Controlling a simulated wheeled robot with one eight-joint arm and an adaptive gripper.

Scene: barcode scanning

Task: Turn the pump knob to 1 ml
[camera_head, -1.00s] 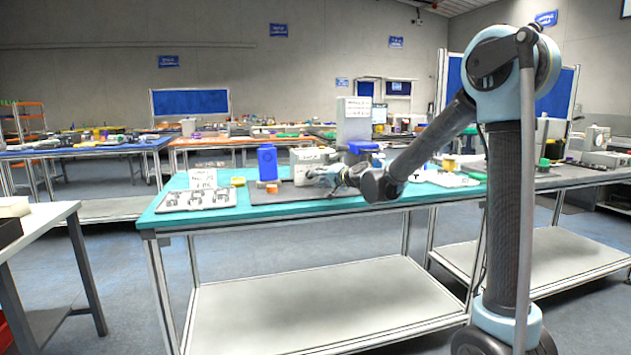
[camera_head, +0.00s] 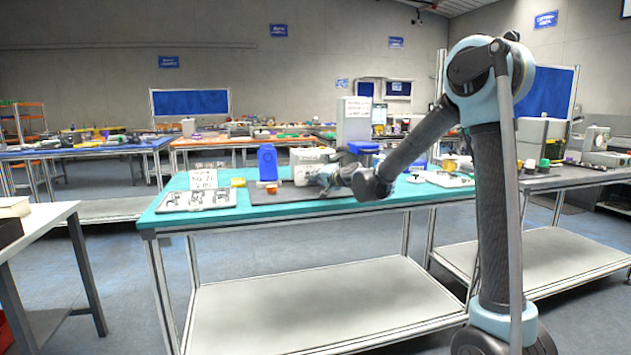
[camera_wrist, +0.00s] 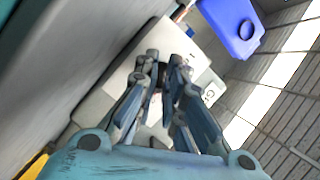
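The pump (camera_head: 306,158) is a pale box-shaped device on the teal table, left of the tall grey box. My gripper (camera_head: 324,178) is at its front right side. In the wrist view the pump's pale body (camera_wrist: 124,75) lies beyond and under my gripper (camera_wrist: 165,70). The two fingers are close together with a narrow gap, and a small dark part shows between them. The knob itself cannot be made out, so I cannot tell whether the fingers grip it. Lettering shows on a pale surface just right of the fingers.
A blue container (camera_head: 267,162) stands left of the pump and shows in the wrist view (camera_wrist: 236,25). A tray of tools (camera_head: 198,199) and a white sign (camera_head: 203,179) are farther left. A tall grey box (camera_head: 353,122) stands behind my gripper. The table's front edge is clear.

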